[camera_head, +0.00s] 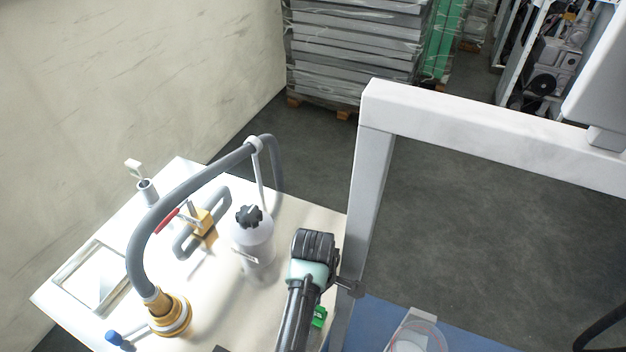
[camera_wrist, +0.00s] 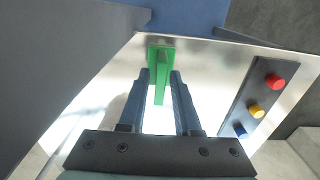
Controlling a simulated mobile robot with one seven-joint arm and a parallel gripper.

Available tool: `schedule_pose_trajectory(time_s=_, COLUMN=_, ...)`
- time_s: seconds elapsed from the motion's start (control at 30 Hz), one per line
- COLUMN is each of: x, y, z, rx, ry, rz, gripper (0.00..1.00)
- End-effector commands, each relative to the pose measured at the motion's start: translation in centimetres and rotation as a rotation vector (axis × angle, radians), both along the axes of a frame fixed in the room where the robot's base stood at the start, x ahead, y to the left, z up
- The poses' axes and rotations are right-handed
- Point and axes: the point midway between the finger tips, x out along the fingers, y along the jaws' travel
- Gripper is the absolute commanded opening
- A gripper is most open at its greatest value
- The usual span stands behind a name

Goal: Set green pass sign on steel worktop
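The green pass sign (camera_wrist: 161,60) shows in the wrist view as a flat plate with a narrow upright part toward the camera, between my gripper's fingertips (camera_wrist: 161,76). Bright gaps show beside the narrow part, but contact with the fingers cannot be made out. The shiny steel worktop (camera_wrist: 212,85) lies behind and around the sign; whether the sign rests on it is unclear. In the head view a small green piece (camera_head: 319,317) shows beside my arm, near the right edge of the pale worktop (camera_head: 225,320). My fingers are hidden there.
In the wrist view a dark button box (camera_wrist: 254,105) with red, yellow and blue buttons stands right. A pale frame post (camera_head: 366,195) rises close right.

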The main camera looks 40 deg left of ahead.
Motion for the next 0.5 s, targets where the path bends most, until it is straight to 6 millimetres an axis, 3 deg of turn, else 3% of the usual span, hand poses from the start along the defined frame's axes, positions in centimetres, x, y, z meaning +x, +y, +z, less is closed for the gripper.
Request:
schedule_pose_trajectory(time_s=0.33, x=0.0, y=0.0, z=0.1, rx=0.0, ry=0.0, rz=0.0, gripper=0.44)
schedule_pose_trajectory(time_s=0.5, x=0.1, y=0.0, z=1.5, rx=0.002, ry=-0.004, rz=-0.001, gripper=0.44)
